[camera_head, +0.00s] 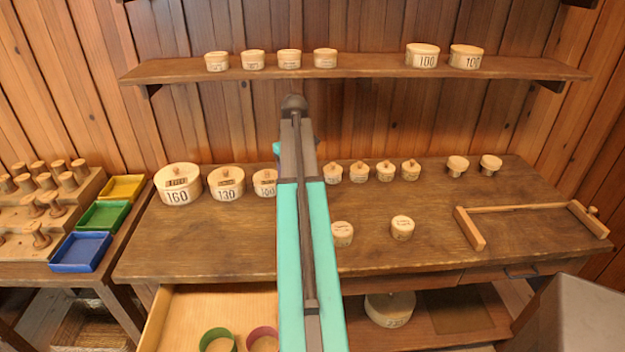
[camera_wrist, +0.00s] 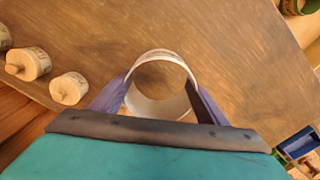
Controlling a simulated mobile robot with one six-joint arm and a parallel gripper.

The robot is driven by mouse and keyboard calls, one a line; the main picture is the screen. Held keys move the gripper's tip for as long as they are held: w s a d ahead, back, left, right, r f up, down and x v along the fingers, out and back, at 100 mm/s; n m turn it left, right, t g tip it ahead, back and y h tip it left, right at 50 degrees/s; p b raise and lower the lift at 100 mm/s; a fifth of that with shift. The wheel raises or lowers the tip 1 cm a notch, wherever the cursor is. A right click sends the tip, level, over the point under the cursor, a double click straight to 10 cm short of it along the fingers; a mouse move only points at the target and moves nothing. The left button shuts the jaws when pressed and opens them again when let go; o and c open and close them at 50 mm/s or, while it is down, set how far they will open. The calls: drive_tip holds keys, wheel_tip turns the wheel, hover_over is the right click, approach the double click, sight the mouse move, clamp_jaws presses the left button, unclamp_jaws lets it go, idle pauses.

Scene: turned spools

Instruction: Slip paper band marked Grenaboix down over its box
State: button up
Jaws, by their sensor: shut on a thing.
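My gripper (camera_wrist: 162,78) shows in the wrist view, shut on a pale paper band (camera_wrist: 150,106). The band is an open ring between the two fingers, and wood shows through it. Its marking is not readable. In the head view my arm hides the gripper and the band. Round pale boxes stand on the bench, among them large ones marked 160 (camera_head: 178,190) and 130 (camera_head: 227,188). Smaller knobbed boxes (camera_head: 386,171) stand in a row, and two low ones (camera_head: 342,234) (camera_head: 402,228) stand nearer the front. I cannot read which is Grenaboix.
A shelf (camera_head: 370,68) above holds several boxes. A wooden frame (camera_head: 528,210) lies at the bench's right. An open drawer (camera_head: 180,310) holds a green ring (camera_head: 217,340) and a dark red ring (camera_head: 263,339). Coloured trays (camera_head: 80,252) stand left. The bench's front left is clear.

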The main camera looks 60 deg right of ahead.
drive_tip(key=w+a+n, duration=0.3)
drive_tip(key=w+a, duration=0.5)
drive_tip(key=a, duration=0.4)
drive_tip(key=w+a+n, duration=0.2)
drive_tip(key=w+a, duration=0.7)
drive_tip(key=a, duration=0.4)
drive_tip(key=w+a+f+n, duration=0.1)
drive_tip(key=w+a+n, duration=0.1)
drive_tip(key=a, duration=1.3)
drive_tip(key=w+a+n, duration=0.2)
drive_tip(key=a+n, duration=0.1)
drive_tip(key=a, duration=1.2)
drive_tip(key=shift+a+f+n, duration=0.25)
drive_tip(key=shift+f+n, duration=0.05)
drive_tip(key=shift+f, duration=0.05)
drive_tip(key=shift+d, duration=0.1)
